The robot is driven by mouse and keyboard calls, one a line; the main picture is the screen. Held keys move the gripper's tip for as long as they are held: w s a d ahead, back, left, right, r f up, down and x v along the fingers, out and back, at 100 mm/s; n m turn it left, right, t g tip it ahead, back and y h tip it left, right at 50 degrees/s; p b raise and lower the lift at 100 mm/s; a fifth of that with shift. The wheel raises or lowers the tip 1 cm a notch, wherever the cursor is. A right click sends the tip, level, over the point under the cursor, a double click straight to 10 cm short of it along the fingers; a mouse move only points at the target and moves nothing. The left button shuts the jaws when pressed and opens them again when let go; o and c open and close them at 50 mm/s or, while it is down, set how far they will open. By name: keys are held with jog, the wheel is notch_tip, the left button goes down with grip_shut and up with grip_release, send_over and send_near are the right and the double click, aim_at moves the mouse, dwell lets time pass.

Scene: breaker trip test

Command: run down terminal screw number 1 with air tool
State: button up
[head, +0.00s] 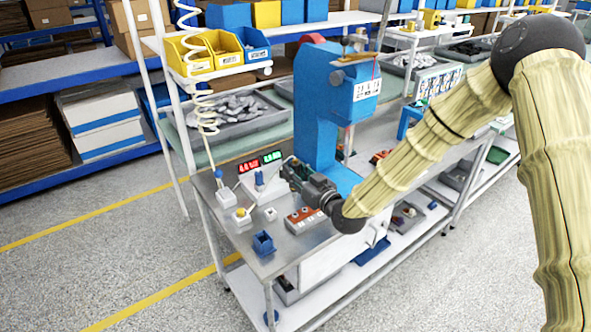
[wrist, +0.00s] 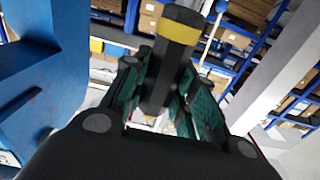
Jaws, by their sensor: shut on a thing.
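My gripper (head: 293,172) is over the steel bench, just left of the blue press-like column. In the wrist view, its green-padded fingers (wrist: 165,90) are shut on a dark cylindrical tool with a yellow band (wrist: 180,32); I take it for the air tool. In the head view the tool cannot be made out. The terminal screws are too small or hidden to tell, so I cannot pick out number 1.
The blue column (head: 318,125) stands close beside my gripper. A coiled white hose (head: 204,105) hangs at left.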

jog(key=shift+s+f, duration=0.1)
jog(key=shift+f, duration=0.1)
jog(key=f, duration=0.1)
jog(key=w+f, duration=0.1)
jog(key=f, duration=0.1)
jog(key=shift+w+f+b, duration=0.15)
jog(key=shift+w+b, duration=0.2)
jog(key=shift+b, duration=0.05)
jog(key=shift+s+f+b, duration=0.5)
jog(key=shift+f, duration=0.15)
jog(key=shift+w+f+b, duration=0.3)
jog(key=shift+f+b, duration=0.1)
jog(key=shift+f, duration=0.2)
jog(key=shift+s+r, duration=0.1)
jog(key=shift+s, duration=0.2)
jog(key=shift+s+f+b, duration=0.1)
jog(key=shift+f+b, duration=0.4)
jog(key=shift+b, duration=0.35)
dwell(1.2)
